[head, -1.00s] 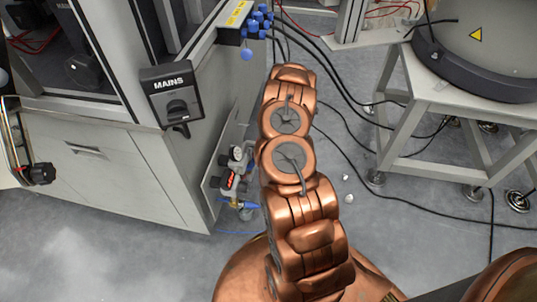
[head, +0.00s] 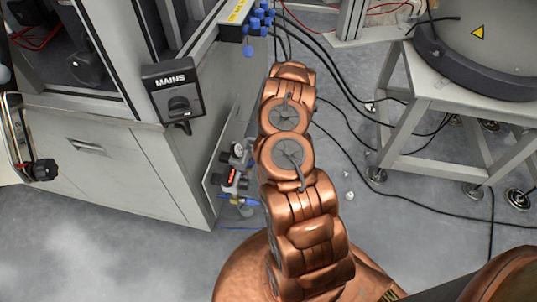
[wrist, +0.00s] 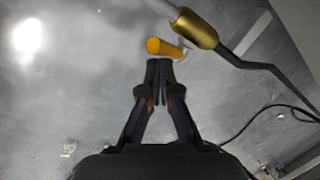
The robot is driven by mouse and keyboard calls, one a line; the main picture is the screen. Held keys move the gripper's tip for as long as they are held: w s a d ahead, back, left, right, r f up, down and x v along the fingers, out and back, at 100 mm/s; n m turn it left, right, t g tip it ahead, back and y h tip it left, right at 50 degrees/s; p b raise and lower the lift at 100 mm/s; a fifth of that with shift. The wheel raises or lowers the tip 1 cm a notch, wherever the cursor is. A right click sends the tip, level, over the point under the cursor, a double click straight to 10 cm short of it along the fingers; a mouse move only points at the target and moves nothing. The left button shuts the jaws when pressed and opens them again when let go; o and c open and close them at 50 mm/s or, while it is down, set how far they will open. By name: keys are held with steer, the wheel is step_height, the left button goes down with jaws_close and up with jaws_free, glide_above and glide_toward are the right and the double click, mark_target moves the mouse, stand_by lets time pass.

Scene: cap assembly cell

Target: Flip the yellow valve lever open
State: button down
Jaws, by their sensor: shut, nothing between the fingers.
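The yellow valve lever (wrist: 165,48) shows at the top middle of the wrist view as a short orange-yellow handle. It lies beside a brass fitting (wrist: 195,29) on a light pipe. My gripper (wrist: 160,75) is shut and empty. Its fingertips are just below the lever in that view; I cannot tell whether they touch it. In the head view my copper arm hides the gripper, and I cannot make out the lever there.
A grey cabinet (head: 135,175) with a MAINS switch (head: 172,92) stands left of my arm. A gauge and regulator assembly (head: 234,172) is on its side. A metal stand (head: 432,130) is at right. Black cables (head: 343,150) cross the floor.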

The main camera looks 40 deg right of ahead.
steer(key=shift+w+d+f, duration=0.15)
steer(key=shift+w+d, duration=0.15)
steer(key=shift+d, duration=0.15)
